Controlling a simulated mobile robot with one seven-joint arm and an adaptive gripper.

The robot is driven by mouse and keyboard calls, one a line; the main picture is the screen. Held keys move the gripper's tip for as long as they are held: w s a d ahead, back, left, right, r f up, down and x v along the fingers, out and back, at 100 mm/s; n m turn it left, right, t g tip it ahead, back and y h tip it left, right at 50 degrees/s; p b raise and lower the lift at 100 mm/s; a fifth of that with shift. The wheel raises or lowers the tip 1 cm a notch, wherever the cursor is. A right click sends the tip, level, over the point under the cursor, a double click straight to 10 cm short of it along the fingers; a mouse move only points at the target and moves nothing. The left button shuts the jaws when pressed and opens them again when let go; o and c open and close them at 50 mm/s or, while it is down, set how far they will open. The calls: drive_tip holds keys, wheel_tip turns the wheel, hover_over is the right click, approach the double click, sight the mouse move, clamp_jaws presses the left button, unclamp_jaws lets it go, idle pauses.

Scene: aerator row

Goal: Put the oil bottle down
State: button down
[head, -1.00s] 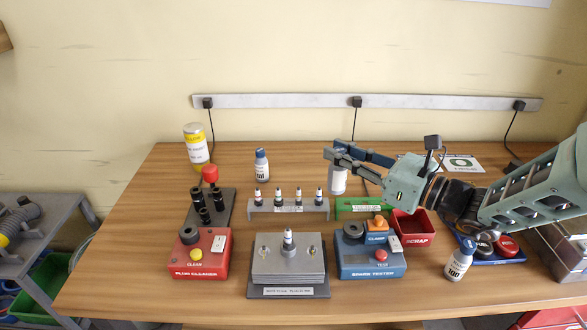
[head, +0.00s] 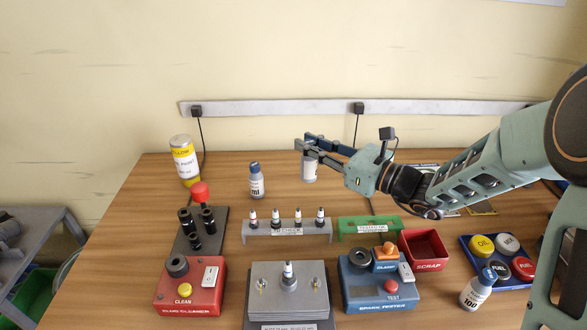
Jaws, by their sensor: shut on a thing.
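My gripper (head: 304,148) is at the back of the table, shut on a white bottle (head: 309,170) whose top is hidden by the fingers. The bottle hangs upright below the fingers; I cannot tell whether its base touches the table. Its label is not readable. A similar white bottle with a blue cap (head: 256,180) stands to its left. Another blue-capped bottle (head: 476,290), marked 100, stands at the front right beside the blue tray.
A yellow-and-white can (head: 185,160) stands at the back left. A plug rack (head: 287,229), a green rack (head: 369,228), a red scrap bin (head: 424,250) and the blue tray (head: 499,262) stand nearer. The wooden tabletop (head: 225,168) is bare between can and bottles.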

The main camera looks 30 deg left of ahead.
drive_tip(key=w+a+f, duration=0.3)
drive_tip(key=a+f, duration=0.2)
drive_tip(key=f, duration=0.4)
drive_tip(key=shift+a+f, duration=0.3)
drive_tip(key=shift+a, duration=0.1)
drive_tip(key=shift+f+b, duration=0.15)
drive_tip(key=shift+b, duration=0.25)
drive_tip(key=c, duration=1.8)
unclamp_jaws()
drive_tip(key=shift+o, duration=0.2)
drive_tip(key=v, duration=1.2)
